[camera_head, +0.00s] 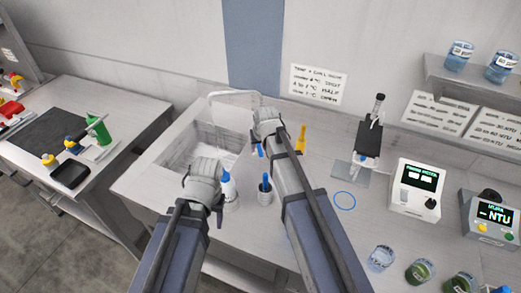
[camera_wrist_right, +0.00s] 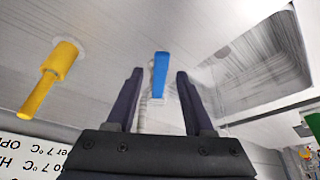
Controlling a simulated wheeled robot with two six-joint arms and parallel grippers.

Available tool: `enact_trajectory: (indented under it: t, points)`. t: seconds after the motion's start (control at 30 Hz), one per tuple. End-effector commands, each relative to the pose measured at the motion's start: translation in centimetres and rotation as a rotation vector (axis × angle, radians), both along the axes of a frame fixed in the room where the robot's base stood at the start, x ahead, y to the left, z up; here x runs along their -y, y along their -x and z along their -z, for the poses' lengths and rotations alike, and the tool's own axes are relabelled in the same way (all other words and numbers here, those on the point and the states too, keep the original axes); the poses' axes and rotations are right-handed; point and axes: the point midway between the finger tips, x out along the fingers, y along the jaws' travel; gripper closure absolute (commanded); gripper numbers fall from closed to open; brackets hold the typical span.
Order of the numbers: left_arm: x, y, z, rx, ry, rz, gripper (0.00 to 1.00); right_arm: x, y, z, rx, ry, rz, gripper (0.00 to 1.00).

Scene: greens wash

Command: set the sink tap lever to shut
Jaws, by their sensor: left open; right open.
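A blue lever (camera_wrist_right: 160,72) lies between the two fingers of my right gripper (camera_wrist_right: 160,88) in the right wrist view. The fingers are open, with a gap on each side of the lever. A small blue piece (camera_head: 258,150) shows beside my right wrist in the head view; the wrist hides most of what is around it. A yellow handle (camera_wrist_right: 52,75) stands to the left in the wrist view, and in the head view it is right of my right gripper (camera_head: 300,138). My left gripper (camera_head: 203,180) is empty near the counter's front; its fingertips are hidden.
The sink basin (camera_head: 182,150) is left of my right arm. A microscope-like stand (camera_head: 368,140), meters (camera_head: 415,188) and jars (camera_head: 381,258) occupy the right side.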

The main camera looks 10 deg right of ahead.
Motion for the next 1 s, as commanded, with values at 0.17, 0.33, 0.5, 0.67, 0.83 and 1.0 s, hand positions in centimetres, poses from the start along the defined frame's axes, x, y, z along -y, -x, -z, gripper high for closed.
enact_trajectory:
  t: [0.17,0.33,0.5,0.67,0.83,1.0]
  points:
    - [0.0,0.0,-0.06,0.0,0.0,0.0,0.47,0.0,0.01,-0.06,0.0,0.0,0.0,0.56]
    - [0.0,0.0,-0.06,0.0,0.0,0.0,0.47,0.0,0.01,-0.06,0.0,0.0,0.0,0.76]
    - [0.0,0.0,-0.05,0.0,0.0,0.0,0.47,0.0,0.02,-0.06,0.0,0.0,0.0,0.95]
    - [0.0,0.0,-0.05,0.0,0.0,0.0,0.47,0.0,0.02,-0.06,0.0,0.0,0.0,1.0]
    - [0.0,0.0,-0.05,0.0,0.0,0.0,0.47,0.0,0.02,-0.05,0.0,0.0,0.0,1.0]
    - [0.0,0.0,-0.05,0.0,0.0,0.0,0.47,0.0,0.03,-0.05,0.0,0.0,0.0,1.0]
